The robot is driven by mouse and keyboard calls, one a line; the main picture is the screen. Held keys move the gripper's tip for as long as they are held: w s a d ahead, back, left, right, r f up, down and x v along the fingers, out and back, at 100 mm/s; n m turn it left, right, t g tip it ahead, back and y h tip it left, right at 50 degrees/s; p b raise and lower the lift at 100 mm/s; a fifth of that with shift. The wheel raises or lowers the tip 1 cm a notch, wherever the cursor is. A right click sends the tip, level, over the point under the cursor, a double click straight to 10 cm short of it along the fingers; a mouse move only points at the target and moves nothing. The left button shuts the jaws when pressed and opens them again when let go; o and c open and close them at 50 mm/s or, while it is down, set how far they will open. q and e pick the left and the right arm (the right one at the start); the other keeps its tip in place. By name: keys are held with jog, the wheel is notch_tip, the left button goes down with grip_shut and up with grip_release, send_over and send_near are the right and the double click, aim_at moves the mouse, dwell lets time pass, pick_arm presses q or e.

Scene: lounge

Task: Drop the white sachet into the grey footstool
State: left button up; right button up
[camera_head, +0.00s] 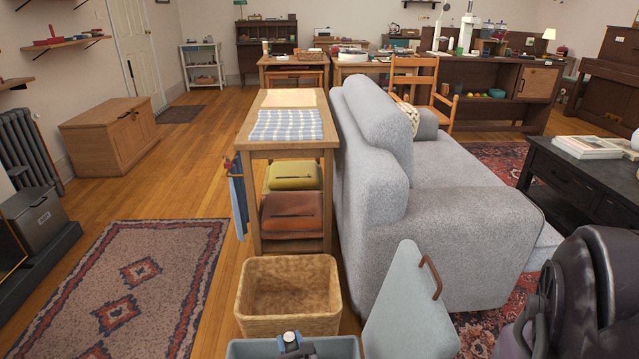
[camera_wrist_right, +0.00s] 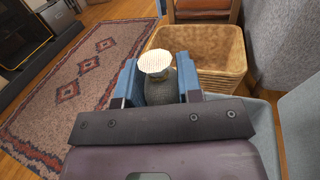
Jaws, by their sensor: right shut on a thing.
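The grey footstool (camera_head: 345,348) is an open box at the bottom edge of the head view, cut off by the frame. Its grey lid (camera_head: 410,312) with a brown handle stands raised on its right side. In the wrist view, the gripper (camera_wrist_right: 160,92) is shut on the white sachet (camera_wrist_right: 155,62), whose round, patterned white end faces me. A dark grey shape is under it; I cannot tell if it belongs to the sachet. The footstool (camera_wrist_right: 258,118) shows right of the gripper. My left gripper is out of view.
A woven basket (camera_head: 289,325) stands just behind the footstool, open and seemingly empty. Behind it is a wooden console table (camera_head: 255,150) with a checked cloth. A grey sofa (camera_head: 455,220) stands to the right. A patterned rug (camera_head: 150,290) and clear floor lie to the left.

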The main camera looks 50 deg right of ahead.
pick_arm(q)
jog(key=b, duration=0.2)
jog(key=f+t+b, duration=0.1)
jog(key=b, duration=0.2)
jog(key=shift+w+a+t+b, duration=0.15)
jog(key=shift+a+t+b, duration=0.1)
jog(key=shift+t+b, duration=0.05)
pick_arm(e)
notch_tip(320, 180, down, 14)
jog(key=d, duration=0.1)
jog(key=shift+s+d+h, duration=0.25)
jog(key=shift+s+h, duration=0.05)
jog(key=shift+s, duration=0.05)
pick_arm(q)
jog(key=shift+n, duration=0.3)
pick_arm(e)
jog(key=shift+r, duration=0.15)
jog(key=o, duration=1)
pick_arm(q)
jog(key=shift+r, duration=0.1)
